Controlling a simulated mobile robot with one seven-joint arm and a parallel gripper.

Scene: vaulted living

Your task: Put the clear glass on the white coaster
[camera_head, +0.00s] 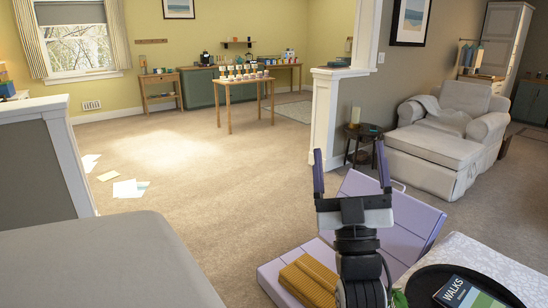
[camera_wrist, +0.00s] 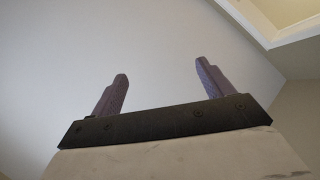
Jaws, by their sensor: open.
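My gripper (camera_head: 350,168) is raised in front of me in the head view, its two purple fingers pointing up, wide apart and empty. The wrist view shows the same open gripper (camera_wrist: 162,75) against bare wall and ceiling. I cannot make out a clear glass or a white coaster for certain in either view. A far wooden table (camera_head: 226,83) carries several small pale, cup-like items, too small to identify. A dark round side table (camera_head: 352,130) by the armchair holds a yellowish cylinder (camera_head: 355,116) and a small teal item.
A lilac seat (camera_head: 408,222) with a mustard folded cloth (camera_head: 308,283) stands close ahead. At lower right, a pale speckled table (camera_head: 490,258) holds a dark round tray with a book. A grey surface fills the lower left. Papers (camera_head: 130,188) lie on otherwise open carpet. A white armchair (camera_head: 455,125) stands right.

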